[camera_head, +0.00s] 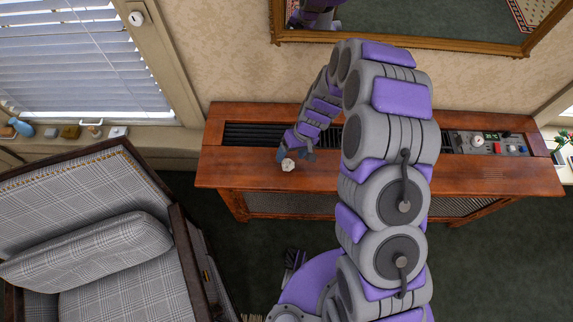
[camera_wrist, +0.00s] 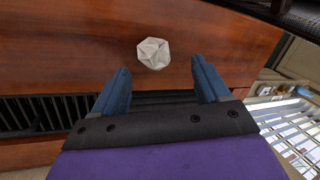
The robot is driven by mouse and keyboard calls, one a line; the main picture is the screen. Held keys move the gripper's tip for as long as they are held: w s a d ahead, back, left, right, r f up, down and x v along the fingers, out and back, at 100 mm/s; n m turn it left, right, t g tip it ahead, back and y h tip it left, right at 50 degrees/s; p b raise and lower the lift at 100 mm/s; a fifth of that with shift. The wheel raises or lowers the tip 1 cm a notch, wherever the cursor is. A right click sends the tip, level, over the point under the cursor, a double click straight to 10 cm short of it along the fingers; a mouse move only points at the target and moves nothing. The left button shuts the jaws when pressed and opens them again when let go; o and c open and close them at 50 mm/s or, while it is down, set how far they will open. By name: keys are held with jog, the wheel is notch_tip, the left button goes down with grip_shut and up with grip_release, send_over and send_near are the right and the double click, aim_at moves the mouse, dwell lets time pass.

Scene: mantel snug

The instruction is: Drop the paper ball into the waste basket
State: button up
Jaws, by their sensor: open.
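The paper ball (camera_head: 288,165) is white and crumpled. It rests on the wooden top of the cabinet (camera_head: 250,178), near its front edge and left of the middle. In the wrist view the paper ball (camera_wrist: 153,53) lies just beyond the fingertips, roughly in line with the gap between them. My gripper (camera_head: 296,154) is right at the ball in the head view, and its blue fingers (camera_wrist: 160,78) are spread open with nothing between them. I cannot tell whether a finger touches the ball. I see no waste basket in either view.
A plaid armchair (camera_head: 110,240) stands at the left front. A control panel (camera_head: 490,144) sits at the cabinet's right end. A dark grille (camera_head: 255,134) runs along the cabinet top. Small items, including a blue bottle (camera_head: 22,128), stand on the window sill. Dark green carpet (camera_head: 490,260) is clear at the right.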

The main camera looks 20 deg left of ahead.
aim_at(289, 162)
jog(key=shift+s+d+f, duration=0.1)
jog(key=shift+s+f, duration=0.05)
jog(key=shift+f, duration=0.45)
jog(key=b+x, duration=0.1)
jog(key=x, duration=0.1)
jog(key=b+x, duration=0.1)
jog(key=x, duration=0.1)
jog(key=shift+d+f, duration=0.1)
jog(key=shift+d, duration=0.1)
jog(key=shift+c, duration=0.4)
jog(key=c, duration=1.1)
jog(key=shift+c, duration=0.2)
jog(key=shift+r+p, duration=0.3)
jog(key=shift+r, duration=0.25)
notch_tip(289, 162, up, 3)
jog(key=shift+s+d+f+p, duration=0.1)
jog(key=shift+p, duration=0.5)
jog(key=s+d+p, duration=0.1)
jog(key=s+d, duration=0.2)
jog(key=s, duration=0.4)
jog(key=s+d+r+p, duration=0.1)
jog(key=s+d, duration=0.3)
jog(key=s, duration=0.2)
jog(key=shift+s+d+p, duration=0.25)
jog(key=shift+s+p, duration=0.05)
jog(key=shift+s, duration=0.05)
